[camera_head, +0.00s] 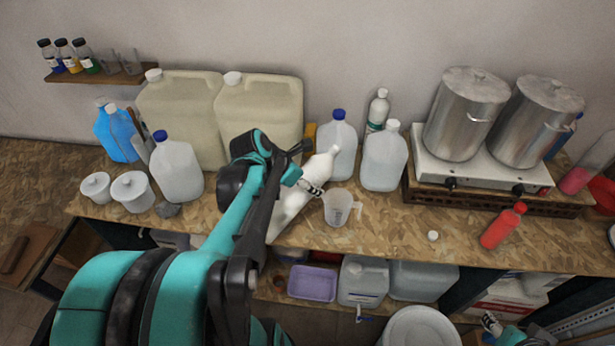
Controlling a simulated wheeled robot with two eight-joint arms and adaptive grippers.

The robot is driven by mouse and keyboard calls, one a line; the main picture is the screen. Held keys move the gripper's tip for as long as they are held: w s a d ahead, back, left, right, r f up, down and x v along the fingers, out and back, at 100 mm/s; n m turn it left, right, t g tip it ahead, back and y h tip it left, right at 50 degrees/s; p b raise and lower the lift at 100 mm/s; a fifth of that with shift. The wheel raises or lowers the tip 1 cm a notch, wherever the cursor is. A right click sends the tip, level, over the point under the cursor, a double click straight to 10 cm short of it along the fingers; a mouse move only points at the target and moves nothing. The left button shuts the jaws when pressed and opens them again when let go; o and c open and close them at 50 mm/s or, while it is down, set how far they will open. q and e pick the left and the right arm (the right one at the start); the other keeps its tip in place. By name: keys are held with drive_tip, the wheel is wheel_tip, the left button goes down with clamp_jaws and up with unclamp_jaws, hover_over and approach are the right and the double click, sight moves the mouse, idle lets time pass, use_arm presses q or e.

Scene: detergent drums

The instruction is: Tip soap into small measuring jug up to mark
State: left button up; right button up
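A white bottle (292,207) leans with its upper end to the right, beside the measuring jug. My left gripper (309,168) is around its upper part, with one finger in front and a dark finger behind; it appears shut on the bottle. My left arm covers part of the bottle's left side. The clear small measuring jug (340,208) stands upright on the worktop, just right of the bottle, with its handle to the right. Its marks and contents are too small to read. My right gripper (490,323) is low at the bottom right, below the worktop edge; its fingers are unclear.
Large beige canisters (258,110) and clear jugs (384,158) stand along the wall behind. Steel drums (467,115) sit on a white hotplate (480,170). A red bottle (502,227) and small white cap (433,236) are at the right front.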

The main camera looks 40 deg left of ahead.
use_arm(q)
wheel_tip(320, 180, down, 9)
drive_tip(key=g+y+b, duration=0.1)
drive_tip(key=g+b, duration=0.4)
drive_tip(key=shift+s+b, duration=0.2)
drive_tip(key=shift+b, duration=0.15)
idle(0.7)
drive_tip(key=shift+a, duration=0.1)
drive_tip(key=shift+f+g+b, duration=0.3)
drive_tip(key=shift+f+b, duration=0.2)
drive_tip(key=shift+f, duration=0.05)
drive_tip(key=shift+f+b, duration=0.3)
drive_tip(key=shift+f+g+y+b, duration=0.3)
drive_tip(key=shift+f+g, duration=0.05)
drive_tip(key=shift+g, duration=0.05)
drive_tip(key=shift+f, duration=0.1)
